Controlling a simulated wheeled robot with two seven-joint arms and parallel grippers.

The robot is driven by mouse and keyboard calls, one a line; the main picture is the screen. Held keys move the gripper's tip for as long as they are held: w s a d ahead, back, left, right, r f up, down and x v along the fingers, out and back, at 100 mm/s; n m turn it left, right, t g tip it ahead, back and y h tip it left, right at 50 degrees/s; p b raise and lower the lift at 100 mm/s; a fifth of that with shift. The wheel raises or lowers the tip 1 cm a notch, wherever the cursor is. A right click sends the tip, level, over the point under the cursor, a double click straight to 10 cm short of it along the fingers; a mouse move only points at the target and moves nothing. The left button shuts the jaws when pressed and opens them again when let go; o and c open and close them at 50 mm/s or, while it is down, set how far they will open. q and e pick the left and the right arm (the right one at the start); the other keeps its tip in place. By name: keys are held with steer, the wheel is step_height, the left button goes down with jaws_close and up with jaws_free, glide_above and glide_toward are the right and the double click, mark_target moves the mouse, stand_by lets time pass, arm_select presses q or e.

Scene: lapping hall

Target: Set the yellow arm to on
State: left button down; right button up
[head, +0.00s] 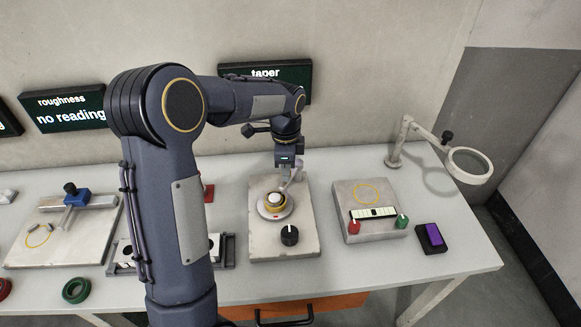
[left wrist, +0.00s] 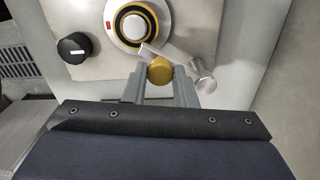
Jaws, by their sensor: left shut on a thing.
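A yellow cap (left wrist: 160,70), which I take to be part of the yellow arm, sits between the fingertips of my left gripper (left wrist: 160,77) in the left wrist view. A silver bar (left wrist: 182,60) runs beside it, with a round end at its right. Beyond is a round dial with a yellow ring (left wrist: 137,22) and a red mark at its left. In the head view my left gripper (head: 287,167) reaches down behind this dial (head: 275,204) on a pale plate; the cap is hard to make out there. My right gripper is not seen.
A black knob (head: 290,236) stands on the plate in front of the dial. To the right are a block with red and green knobs (head: 370,226), a purple-topped box (head: 432,237) and a magnifier (head: 470,165). A dark sign reading "taper" (head: 270,74) hangs behind.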

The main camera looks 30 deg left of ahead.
arm_select(q)
steer(key=shift+a+m, duration=0.2)
steer(key=shift+m, duration=0.1)
stand_by(0.4)
steer(key=c, duration=1.2)
jaws_free()
steer(key=shift+o, duration=0.2)
step_height(320, 180, up, 8)
steer(key=shift+f, duration=0.1)
